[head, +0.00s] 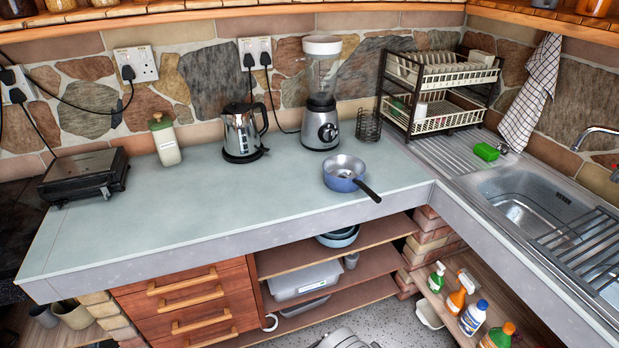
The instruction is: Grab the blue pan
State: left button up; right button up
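The blue pan (344,184) sits upright on the grey-green countertop (200,205), near its front edge and close to the inner corner by the sink. Its outside is blue and its inside is grey metal. Its dark handle (367,190) points to the lower right, toward the counter's front edge. Nothing touches the pan. Neither of my grippers shows in the head view.
Behind the pan stand a blender (321,105), a steel kettle (241,132) and a wire holder (369,126). A dish rack (440,120) and a sink (525,200) are to the right. The counter left of the pan is clear up to a black grill (85,176).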

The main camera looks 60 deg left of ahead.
aim_at(343, 173)
jog(key=u, duration=1.65)
jog(key=i+l+u, duration=0.4)
jog(key=i, duration=0.3)
jog(key=i+l+u, duration=0.4)
jog(key=i+l, duration=0.2)
jog(key=i, duration=0.1)
